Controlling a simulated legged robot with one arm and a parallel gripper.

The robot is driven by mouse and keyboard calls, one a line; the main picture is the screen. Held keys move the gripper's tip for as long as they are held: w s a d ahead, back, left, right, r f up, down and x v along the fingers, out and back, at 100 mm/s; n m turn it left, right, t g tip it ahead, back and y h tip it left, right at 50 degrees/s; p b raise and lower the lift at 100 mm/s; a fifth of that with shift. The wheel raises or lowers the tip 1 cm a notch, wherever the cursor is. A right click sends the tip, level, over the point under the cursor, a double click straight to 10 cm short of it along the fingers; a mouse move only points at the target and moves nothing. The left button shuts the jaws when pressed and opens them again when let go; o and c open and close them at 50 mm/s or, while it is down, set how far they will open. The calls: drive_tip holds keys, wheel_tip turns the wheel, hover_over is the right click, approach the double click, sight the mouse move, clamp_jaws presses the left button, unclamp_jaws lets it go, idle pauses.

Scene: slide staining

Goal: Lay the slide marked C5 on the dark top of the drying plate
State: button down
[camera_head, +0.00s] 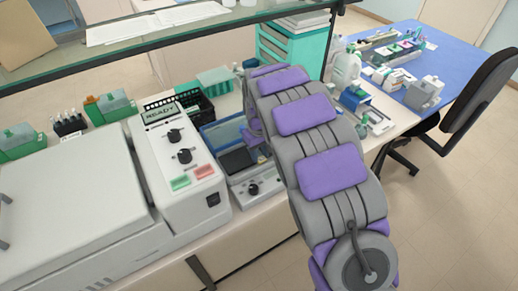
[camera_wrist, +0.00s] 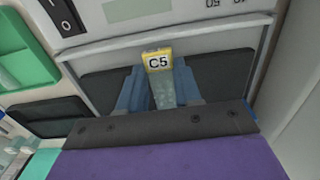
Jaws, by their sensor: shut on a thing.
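The slide marked C5 (camera_wrist: 160,88) has a yellow-edged label and a clear body. In the wrist view it stands between the two blue-grey fingers of my gripper (camera_wrist: 160,82), which are shut on it. A dark flat surface (camera_wrist: 222,72) with a pale rim lies behind the fingers; it looks like the plate's dark top. I cannot tell whether the slide touches it. In the head view the drying plate (camera_head: 240,160) shows a dark top in a pale body with a front knob. My arm reaches over its right side and hides the slide there.
A white machine (camera_head: 180,165) with a READY display and knobs stands just left of the plate. A black basket (camera_head: 197,105) is behind it. A glass shelf edge (camera_head: 170,45) crosses above the bench. Bottles and small equipment (camera_head: 365,110) stand to the right.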

drive_tip(key=shift+f, duration=0.25)
idle(0.6)
drive_tip(key=c, duration=0.7)
unclamp_jaws()
wheel_tip(320, 180, up, 17)
drive_tip(key=p, duration=0.4)
drive_tip(key=shift+r, duration=0.15)
